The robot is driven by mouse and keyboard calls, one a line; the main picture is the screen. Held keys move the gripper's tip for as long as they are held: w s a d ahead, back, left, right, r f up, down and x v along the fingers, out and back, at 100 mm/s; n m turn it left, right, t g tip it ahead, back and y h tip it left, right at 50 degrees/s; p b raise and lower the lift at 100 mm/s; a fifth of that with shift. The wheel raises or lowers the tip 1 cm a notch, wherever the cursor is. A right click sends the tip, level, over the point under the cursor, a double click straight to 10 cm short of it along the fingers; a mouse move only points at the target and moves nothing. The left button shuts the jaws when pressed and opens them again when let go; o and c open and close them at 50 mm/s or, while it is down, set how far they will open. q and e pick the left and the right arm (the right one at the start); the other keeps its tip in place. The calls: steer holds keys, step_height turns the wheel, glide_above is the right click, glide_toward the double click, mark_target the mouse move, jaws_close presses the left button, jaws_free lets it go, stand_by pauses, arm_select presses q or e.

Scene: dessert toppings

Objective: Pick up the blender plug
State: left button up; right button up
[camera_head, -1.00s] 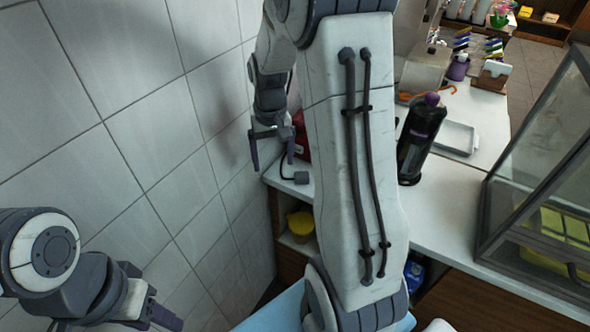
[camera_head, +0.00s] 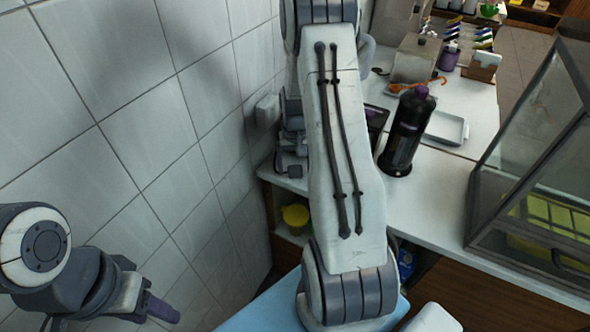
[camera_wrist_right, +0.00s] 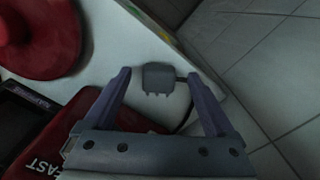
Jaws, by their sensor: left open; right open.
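The blender plug (camera_wrist_right: 158,77) is a small grey block with short prongs. In the right wrist view it lies on the white counter (camera_wrist_right: 118,32), between the purple fingertips of my right gripper (camera_wrist_right: 158,82). The fingers are apart, with a visible gap on each side of the plug. A dark cable (camera_wrist_right: 186,117) shows beside the right finger. In the head view my right gripper (camera_head: 291,158) is at the counter's left end by the wall, partly behind my arm, and I cannot make out the plug. My left gripper (camera_head: 160,308) is open and empty at lower left.
A wall socket (camera_head: 267,110) is on the tiled wall. A dark bottle (camera_head: 407,132) stands on the counter, with a white tray (camera_head: 446,128) behind it. A glass case (camera_head: 535,150) is at right. Red objects (camera_wrist_right: 38,38) lie left of the plug in the wrist view.

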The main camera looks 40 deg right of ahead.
steer(key=shift+f, duration=0.8)
jaws_close()
steer(key=shift+r, duration=0.1)
